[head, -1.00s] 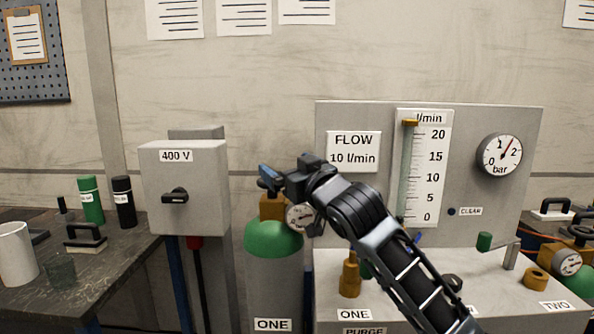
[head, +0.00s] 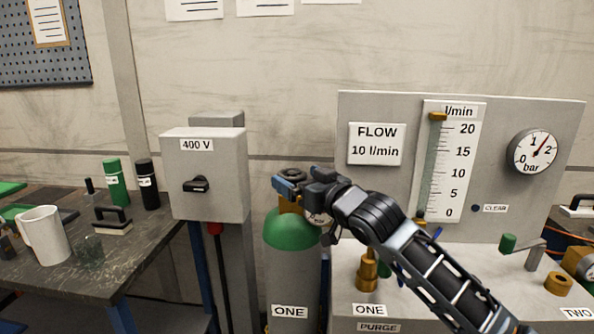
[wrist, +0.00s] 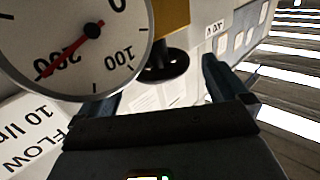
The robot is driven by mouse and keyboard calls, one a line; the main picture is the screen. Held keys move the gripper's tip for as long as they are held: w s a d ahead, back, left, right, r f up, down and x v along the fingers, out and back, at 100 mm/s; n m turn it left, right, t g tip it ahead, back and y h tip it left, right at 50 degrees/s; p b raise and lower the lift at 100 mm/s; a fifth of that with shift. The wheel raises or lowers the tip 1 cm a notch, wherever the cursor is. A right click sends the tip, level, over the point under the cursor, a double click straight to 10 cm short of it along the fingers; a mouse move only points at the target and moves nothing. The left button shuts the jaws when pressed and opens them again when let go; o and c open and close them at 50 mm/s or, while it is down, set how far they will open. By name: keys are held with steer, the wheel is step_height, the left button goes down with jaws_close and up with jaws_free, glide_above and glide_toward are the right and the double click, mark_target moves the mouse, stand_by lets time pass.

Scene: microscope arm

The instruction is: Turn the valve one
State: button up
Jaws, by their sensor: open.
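Cylinder ONE (head: 290,262) is grey with a green shoulder and stands upright between the switch box and the flow bench. Its valve has a brass body and a black handwheel (head: 292,174) on top. My gripper (head: 284,188) is at the valve, its fingers just below the wheel's height in the head view and partly covering the brass body. In the wrist view the black wheel (wrist: 166,70) shows between my gripper's open fingers (wrist: 160,86). Whether a finger touches the wheel, I cannot tell. The cylinder's dial gauge (wrist: 75,40) fills the upper left of the wrist view.
The grey 400 V switch box (head: 205,172) stands close left of the cylinder. The flow panel (head: 375,110) and bench with brass fittings (head: 367,270) are close on the right. A dark table (head: 110,265) with a mug (head: 45,235) is at the left.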

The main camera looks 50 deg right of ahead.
steer(key=shift+w+d, duration=0.15)
steer(key=shift+w, duration=0.7)
